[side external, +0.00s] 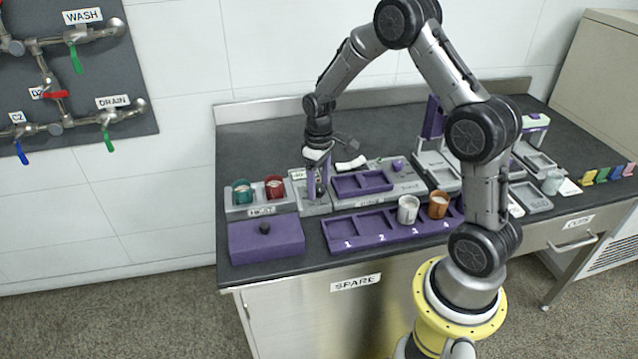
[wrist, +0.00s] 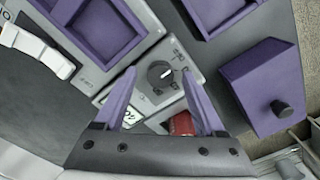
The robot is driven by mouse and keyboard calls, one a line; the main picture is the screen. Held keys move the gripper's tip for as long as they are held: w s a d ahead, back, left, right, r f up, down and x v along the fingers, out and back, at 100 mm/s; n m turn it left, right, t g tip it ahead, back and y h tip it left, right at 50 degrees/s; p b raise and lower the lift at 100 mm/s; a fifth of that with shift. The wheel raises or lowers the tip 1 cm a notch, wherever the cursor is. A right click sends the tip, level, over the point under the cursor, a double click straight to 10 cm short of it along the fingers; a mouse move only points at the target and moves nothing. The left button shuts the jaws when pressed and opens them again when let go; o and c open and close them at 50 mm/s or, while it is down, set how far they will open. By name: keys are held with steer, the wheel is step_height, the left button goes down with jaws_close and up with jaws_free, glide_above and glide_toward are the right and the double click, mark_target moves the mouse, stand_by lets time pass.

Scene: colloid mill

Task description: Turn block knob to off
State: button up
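The block knob (wrist: 160,75) is a round dark dial with a light pointer mark, on a grey control panel (wrist: 178,56). In the wrist view it sits between my gripper's two purple fingers (wrist: 159,72), which are apart with a gap on both sides of it. The pointer mark lies toward the right of the dial; the small printed marks around it are too small to read. In the side view my gripper (side external: 317,192) points down over the left end of the block unit (side external: 420,187) and hides the knob. I cannot tell the fingertips' height over the panel.
A rack with a teal cup (side external: 242,191) and a red cup (side external: 274,187) stands left of my gripper. A purple box (side external: 266,240) with a black knob is in front. A purple numbered tray (side external: 370,226) holds a white cup (side external: 408,209) and an orange cup (side external: 438,205).

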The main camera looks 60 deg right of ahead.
step_height(320, 180, up, 14)
stand_by(0.7)
steer(key=shift+a, duration=0.1)
step_height(320, 180, up, 7)
steer(key=n+t, duration=0.1)
steer(key=t, duration=0.1)
glide_above(318, 188)
steer(key=s+a, duration=0.1)
steer(key=a, duration=0.3)
steer(key=s+a+r+t, duration=0.2)
steer(key=s+a+r, duration=0.4)
steer(key=s, duration=0.2)
steer(key=s+a+f, duration=0.2)
steer(key=s, duration=0.5)
steer(key=s+a+f+m+t, duration=0.1)
steer(key=s+a+f, duration=0.1)
steer(key=s, duration=0.5)
steer(key=shift+f+t, duration=0.3)
steer(key=shift+f, duration=0.25)
